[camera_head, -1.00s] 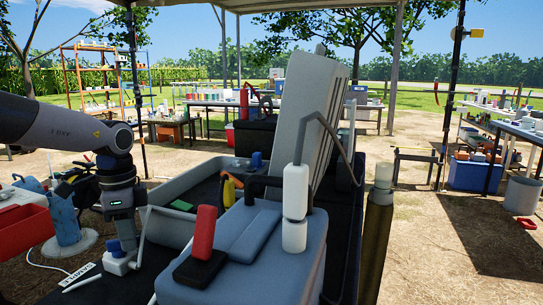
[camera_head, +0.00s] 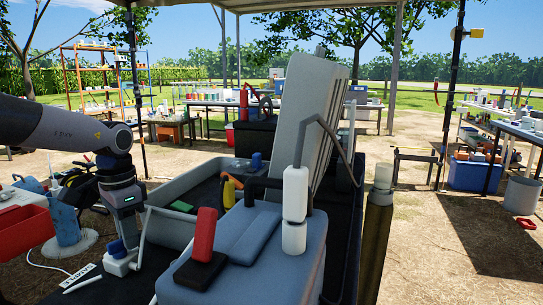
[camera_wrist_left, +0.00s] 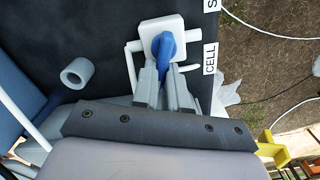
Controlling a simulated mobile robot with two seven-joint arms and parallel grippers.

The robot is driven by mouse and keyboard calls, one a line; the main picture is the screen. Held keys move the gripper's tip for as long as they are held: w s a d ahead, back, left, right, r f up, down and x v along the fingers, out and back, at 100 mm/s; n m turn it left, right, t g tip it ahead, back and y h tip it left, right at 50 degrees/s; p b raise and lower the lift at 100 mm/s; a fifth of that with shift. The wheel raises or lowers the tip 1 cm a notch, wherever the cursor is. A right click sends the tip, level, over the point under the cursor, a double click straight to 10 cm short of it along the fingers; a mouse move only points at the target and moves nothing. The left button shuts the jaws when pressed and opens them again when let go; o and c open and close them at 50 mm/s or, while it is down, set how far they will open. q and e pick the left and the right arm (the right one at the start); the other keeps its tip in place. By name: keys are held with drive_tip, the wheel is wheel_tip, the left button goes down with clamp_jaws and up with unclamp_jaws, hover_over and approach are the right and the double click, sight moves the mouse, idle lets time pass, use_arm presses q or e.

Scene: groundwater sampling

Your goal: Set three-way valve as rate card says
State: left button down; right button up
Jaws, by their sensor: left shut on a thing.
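The three-way valve has a white block body (camera_head: 118,266) with white tube stubs and a blue handle (camera_head: 116,248). It sits on a dark surface at the lower left of the head view. My left gripper (camera_wrist_left: 163,72) points down at the valve and is shut on the blue handle (camera_wrist_left: 165,46). A white label reading CELL (camera_wrist_left: 210,58) lies right of the valve. My right gripper is out of view. I cannot make out a rate card.
A grey case (camera_head: 250,262) with a red-handled item (camera_head: 204,234) stands right of the valve. A grey tray (camera_head: 170,228) lies behind. A red bin (camera_head: 22,232) is at the left. In the wrist view, a grey ring (camera_wrist_left: 77,73) lies left of the fingers.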

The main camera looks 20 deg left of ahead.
use_arm(q)
drive_tip(key=shift+w+a+n, duration=0.1)
drive_tip(key=shift+a+n, duration=0.15)
drive_tip(key=shift+n, duration=0.95)
drive_tip(key=shift+f+b, duration=0.45)
drive_tip(key=shift+b, duration=0.65)
drive_tip(key=b, duration=0.4)
drive_tip(key=shift+a+r+n, duration=0.1)
drive_tip(key=shift+r+n, duration=0.05)
drive_tip(key=shift+n, duration=0.25)
drive_tip(key=shift+r+b, duration=0.3)
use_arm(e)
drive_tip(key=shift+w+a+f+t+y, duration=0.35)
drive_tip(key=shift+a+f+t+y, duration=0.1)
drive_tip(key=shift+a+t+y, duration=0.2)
use_arm(q)
drive_tip(key=c, duration=1.1)
unclamp_jaws()
